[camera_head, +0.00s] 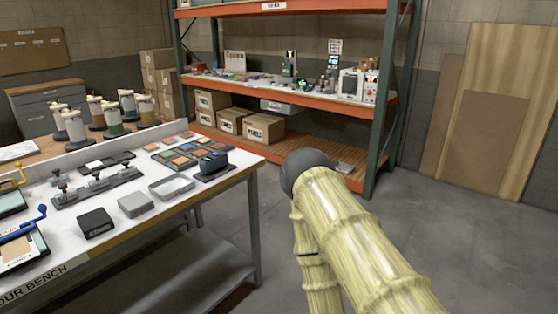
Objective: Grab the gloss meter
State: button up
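I cannot tell for certain which object is the gloss meter. Two small dark devices lie on the white bench top (130,222). One is a black box (95,222) with a pale patch on its front side, near the bench's front edge. The other is a dark rounded device (214,162) near the bench's right end, on what looks like a small base. My arm, pale yellow with a dark grey joint, shows at the lower middle, to the right of the bench. My gripper is not in view.
A grey block (136,204), a shallow grey tray (171,187) and a colour chip board (188,154) lie near the dark devices. Colorant canisters (75,126) stand behind. An orange shelf rack (290,87) stands at the back. Floor (470,240) at the right is clear.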

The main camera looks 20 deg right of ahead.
aim_at(208, 165)
jog(key=u, duration=0.8)
jog(key=i, duration=1.2)
jog(key=z, duration=0.2)
